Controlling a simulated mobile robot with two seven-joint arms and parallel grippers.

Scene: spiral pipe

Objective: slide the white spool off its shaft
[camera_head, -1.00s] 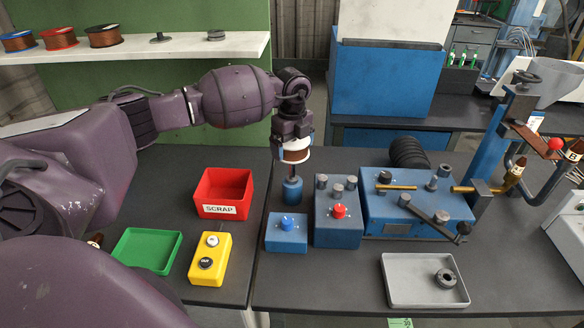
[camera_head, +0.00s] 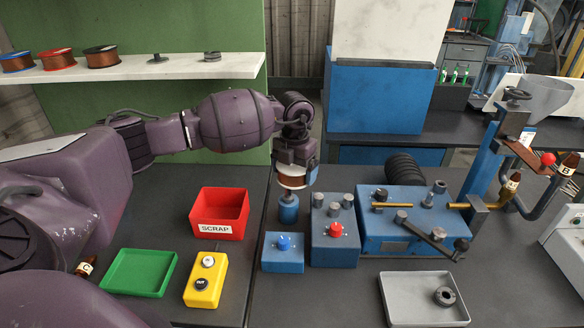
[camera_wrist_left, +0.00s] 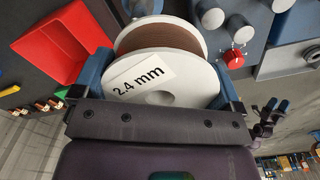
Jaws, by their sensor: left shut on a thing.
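The white spool (camera_head: 291,178) has white flanges and brown wire; it hangs in my left gripper (camera_head: 297,158). In the left wrist view the spool's wire (camera_wrist_left: 160,38) and its near flange, marked "2.4 mm" (camera_wrist_left: 140,79), fill the space between the two blue fingers of the left gripper (camera_wrist_left: 165,75). In the head view the spool is slightly tilted above a blue upright post (camera_head: 288,210), with a small gap between them. Whether the shaft still runs inside the spool cannot be told.
A green tray (camera_head: 138,272), yellow button box (camera_head: 205,280) and grey tray (camera_head: 405,305) lie in front.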

